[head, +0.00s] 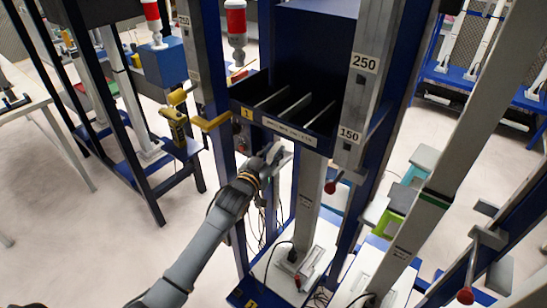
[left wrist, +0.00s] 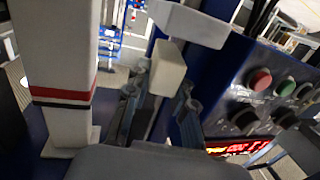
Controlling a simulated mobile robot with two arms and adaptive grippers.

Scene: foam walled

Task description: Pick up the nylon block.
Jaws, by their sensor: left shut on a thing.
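The cream-white nylon block (left wrist: 168,70) shows in the left wrist view between the fingers of my left gripper (left wrist: 160,104), which is shut on it. In the head view my left gripper (head: 272,160) is at the blue test frame, just below the black divided tray. A pale piece shows at its tip there, too small to make out clearly. The lower part of the block is partly hidden by the fingers. My right gripper is not in view.
The black tray (head: 291,107) hangs on the blue frame above my gripper. A grey column (left wrist: 58,70) stands left in the wrist view, and a blue control panel (left wrist: 265,88) with buttons is at right. A white bar (left wrist: 192,22) sits just beyond the block.

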